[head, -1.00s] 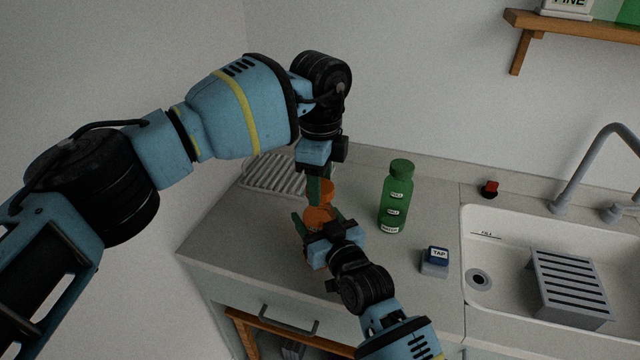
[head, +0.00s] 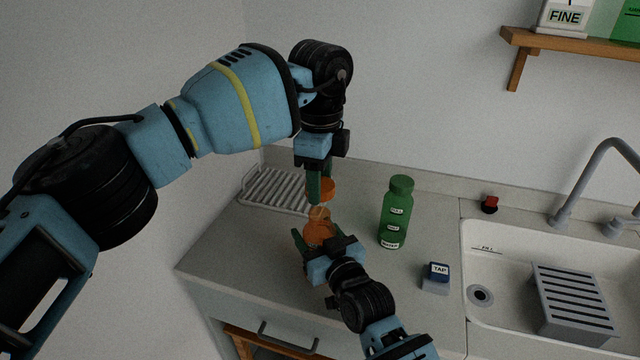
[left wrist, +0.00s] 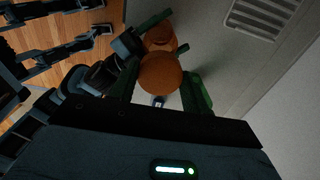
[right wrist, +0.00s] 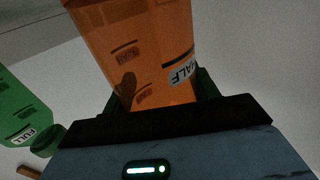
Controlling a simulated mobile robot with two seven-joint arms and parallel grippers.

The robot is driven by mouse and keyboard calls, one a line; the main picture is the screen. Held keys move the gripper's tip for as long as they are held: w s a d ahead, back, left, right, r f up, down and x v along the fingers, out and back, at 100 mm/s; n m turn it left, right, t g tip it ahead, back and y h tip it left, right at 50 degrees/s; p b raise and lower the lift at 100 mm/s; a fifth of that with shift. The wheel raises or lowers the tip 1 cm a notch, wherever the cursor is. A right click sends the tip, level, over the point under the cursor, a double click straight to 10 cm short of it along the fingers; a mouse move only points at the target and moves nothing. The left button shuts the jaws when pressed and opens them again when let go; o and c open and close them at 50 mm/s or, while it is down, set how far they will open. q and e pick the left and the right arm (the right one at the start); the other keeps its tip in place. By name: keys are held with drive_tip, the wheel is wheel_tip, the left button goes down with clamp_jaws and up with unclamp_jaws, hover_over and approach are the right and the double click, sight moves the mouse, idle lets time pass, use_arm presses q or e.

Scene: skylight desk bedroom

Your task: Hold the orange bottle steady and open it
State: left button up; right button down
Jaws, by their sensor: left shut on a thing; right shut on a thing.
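The orange bottle (head: 317,228) stands on the counter with its neck uncovered. It fills the upper middle of the right wrist view (right wrist: 135,50), where a HALF label shows. My right gripper (head: 318,243) is shut around the bottle's body from the front. My left gripper (head: 319,190) points down from above and is shut on the orange cap (head: 326,189). The cap is held just above the neck, apart from it. In the left wrist view the cap (left wrist: 160,74) sits between the green fingers, with part of the bottle (left wrist: 160,38) beyond it.
A green bottle (head: 396,212) stands to the right on the counter, with a blue and grey TAP block (head: 435,278) in front of it. A ribbed drying rack (head: 272,190) lies behind left. The sink (head: 500,262) is at the right.

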drive_tip(key=shift+c, duration=1.8)
unclamp_jaws()
drive_tip(key=v, duration=1.2)
